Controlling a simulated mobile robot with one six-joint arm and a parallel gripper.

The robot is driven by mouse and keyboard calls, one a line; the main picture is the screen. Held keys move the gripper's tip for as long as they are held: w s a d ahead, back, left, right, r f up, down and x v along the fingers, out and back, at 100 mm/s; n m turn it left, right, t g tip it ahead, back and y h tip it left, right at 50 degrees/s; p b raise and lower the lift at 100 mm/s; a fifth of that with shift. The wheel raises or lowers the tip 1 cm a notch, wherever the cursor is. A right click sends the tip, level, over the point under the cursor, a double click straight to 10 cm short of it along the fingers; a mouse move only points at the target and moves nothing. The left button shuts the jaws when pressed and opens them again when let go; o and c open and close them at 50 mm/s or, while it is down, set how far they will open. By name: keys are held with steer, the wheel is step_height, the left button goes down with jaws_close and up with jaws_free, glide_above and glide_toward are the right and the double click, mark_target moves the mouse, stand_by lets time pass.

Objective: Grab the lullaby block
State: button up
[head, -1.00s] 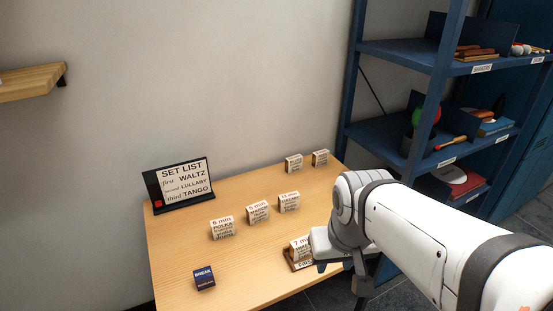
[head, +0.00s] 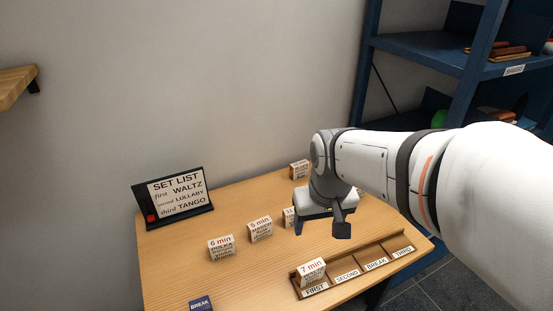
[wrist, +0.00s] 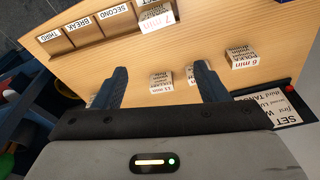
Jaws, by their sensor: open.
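No block's title is clear enough for me to read as lullaby. In the head view, white blocks stand on the wooden table: one marked 6 min (head: 221,248), one marked 5 min (head: 260,229), and one half hidden by my gripper (head: 288,217). Another stands at the back (head: 300,169). A block marked 7 min (head: 311,271) sits in the FIRST slot of the tray (head: 345,289). My gripper (head: 322,226) is open and empty above the table's right half. In the wrist view, a block marked 11 min (wrist: 161,82) shows between the fingers (wrist: 160,86).
The set list sign (head: 178,197) reads waltz, lullaby, tango and stands at the back left. A dark blue BREAK block (head: 200,304) lies at the front left. The SECOND, BREAK and THIRD slots are empty. Blue shelves (head: 420,50) rise at the right.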

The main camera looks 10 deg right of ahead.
steer(key=o, duration=0.5)
steer(key=shift+n+g, duration=0.5)
steer(key=shift+g, duration=0.1)
steer(key=w+f, duration=0.1)
steer(key=w, duration=0.3)
steer(key=w+f+p, duration=0.1)
steer(key=w, duration=0.3)
steer(key=w+f+p, duration=0.1)
steer(key=w+f, duration=0.1)
steer(key=w, duration=0.3)
steer(key=shift+d, duration=0.1)
steer(key=shift+o, duration=0.2)
steer(key=shift+n+g, duration=0.4)
steer(key=shift+g, duration=0.1)
steer(key=w+f+p, duration=0.1)
steer(key=w+f, duration=0.3)
steer(key=f, duration=0.1)
steer(key=w+f, duration=0.5)
steer(key=shift+w+f+p, duration=0.2)
steer(key=shift+w+p, duration=0.1)
steer(key=shift+p, duration=0.05)
steer(key=shift+w+f+p, duration=0.1)
steer(key=shift+f+p, duration=0.7)
steer(key=shift+f, duration=3.25)
